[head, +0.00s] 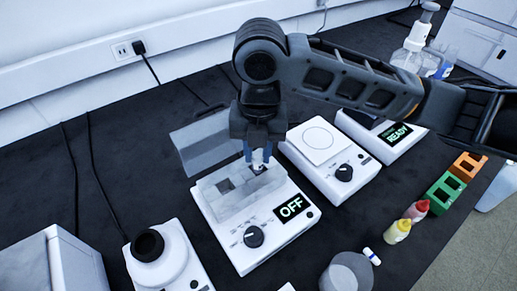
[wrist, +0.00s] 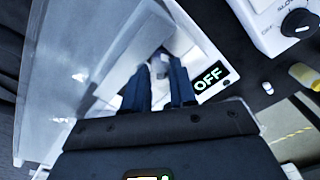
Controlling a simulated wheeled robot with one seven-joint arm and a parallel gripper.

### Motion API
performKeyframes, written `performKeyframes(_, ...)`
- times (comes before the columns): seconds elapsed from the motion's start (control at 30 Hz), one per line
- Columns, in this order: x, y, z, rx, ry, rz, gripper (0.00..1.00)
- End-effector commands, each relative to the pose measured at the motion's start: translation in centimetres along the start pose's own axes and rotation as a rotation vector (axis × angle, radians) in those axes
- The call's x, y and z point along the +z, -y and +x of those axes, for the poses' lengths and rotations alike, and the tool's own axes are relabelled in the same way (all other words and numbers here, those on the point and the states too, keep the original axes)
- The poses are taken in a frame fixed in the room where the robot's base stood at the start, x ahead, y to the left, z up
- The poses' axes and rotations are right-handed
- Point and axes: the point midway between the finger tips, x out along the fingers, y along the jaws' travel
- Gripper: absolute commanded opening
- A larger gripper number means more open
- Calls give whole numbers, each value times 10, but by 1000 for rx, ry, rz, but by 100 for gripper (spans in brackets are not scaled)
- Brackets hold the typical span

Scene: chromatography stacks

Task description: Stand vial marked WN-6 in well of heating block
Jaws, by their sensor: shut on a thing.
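My gripper (head: 259,157) is shut on a small pale vial (head: 257,158) and points down over the heating block. The vial is upright, and its label cannot be read. The heating block (head: 225,208) is a grey-white block on a white unit whose display reads OFF. One square dark well shows to the left of the vial; another dark opening is right at the vial's lower end. I cannot tell whether the vial's bottom is inside it. In the wrist view the blue fingers (wrist: 160,88) are around the vial, with the block (wrist: 118,85) below.
A clear raised lid (head: 203,143) stands behind the block. A hotplate (head: 318,147) and a unit reading READY (head: 394,140) are to the right. A small white-and-blue item (head: 371,256), yellow (head: 396,232) and red (head: 416,211) bottles, and green (head: 445,193) and orange (head: 467,166) racks lie further right.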

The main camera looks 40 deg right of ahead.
Motion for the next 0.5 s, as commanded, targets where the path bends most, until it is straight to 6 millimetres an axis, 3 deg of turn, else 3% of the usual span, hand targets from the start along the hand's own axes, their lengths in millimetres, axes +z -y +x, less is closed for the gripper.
performKeyframes(0.03, -5, 4, 19, -30, -20, 3, 0)
performKeyframes(0.33, -6, 5, 22, -31, -22, 3, 0)
performKeyframes(0.37, -6, 5, 22, -31, -22, 3, 27)
performKeyframes(0.5, -6, 5, 23, -31, -23, 3, 40)
